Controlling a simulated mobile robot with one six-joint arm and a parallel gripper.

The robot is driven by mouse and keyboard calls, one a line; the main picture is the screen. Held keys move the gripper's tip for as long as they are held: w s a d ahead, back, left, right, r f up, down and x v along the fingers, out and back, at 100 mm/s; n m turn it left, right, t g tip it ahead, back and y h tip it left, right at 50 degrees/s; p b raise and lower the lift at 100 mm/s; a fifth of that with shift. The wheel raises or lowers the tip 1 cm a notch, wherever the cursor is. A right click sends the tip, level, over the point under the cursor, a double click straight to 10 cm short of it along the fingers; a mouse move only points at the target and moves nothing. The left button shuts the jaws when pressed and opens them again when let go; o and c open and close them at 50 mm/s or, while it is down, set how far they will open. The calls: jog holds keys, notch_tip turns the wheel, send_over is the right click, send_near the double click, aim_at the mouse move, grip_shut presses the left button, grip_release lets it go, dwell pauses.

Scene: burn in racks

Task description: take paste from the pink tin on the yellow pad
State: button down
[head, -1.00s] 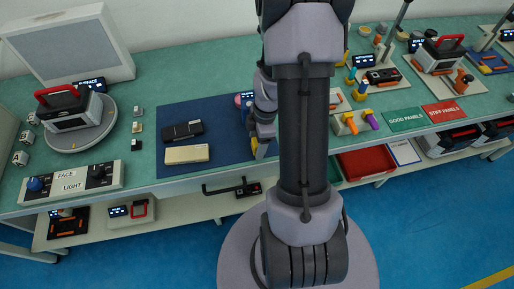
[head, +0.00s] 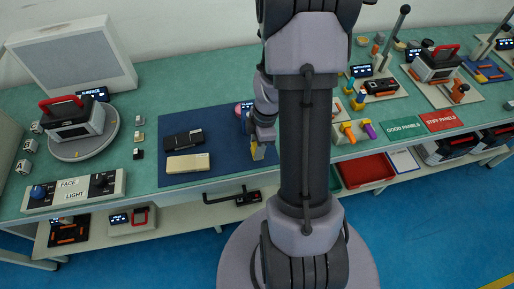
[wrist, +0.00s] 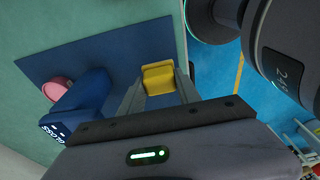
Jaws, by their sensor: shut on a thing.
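The yellow pad (wrist: 158,77) is between the fingertips of my gripper (wrist: 162,84), which is shut on it. The pink tin (wrist: 57,88) lies to the left in the wrist view, on the mat beside a blue device, apart from the pad.
The blue device (wrist: 78,112) with a small lit display stands between the tin and my gripper in the wrist view. A black block (head: 183,140) and a cream block (head: 188,163) lie on the blue mat (head: 222,150). A handle bar (head: 232,195) juts below the bench's front edge.

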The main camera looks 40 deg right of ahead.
jog(key=s+d+r, duration=0.2)
jog(key=s+d, duration=0.1)
jog(key=s, duration=1.2)
jog(key=shift+s+p, duration=0.35)
jog(key=shift+p, duration=0.05)
jog(key=shift+d, duration=0.1)
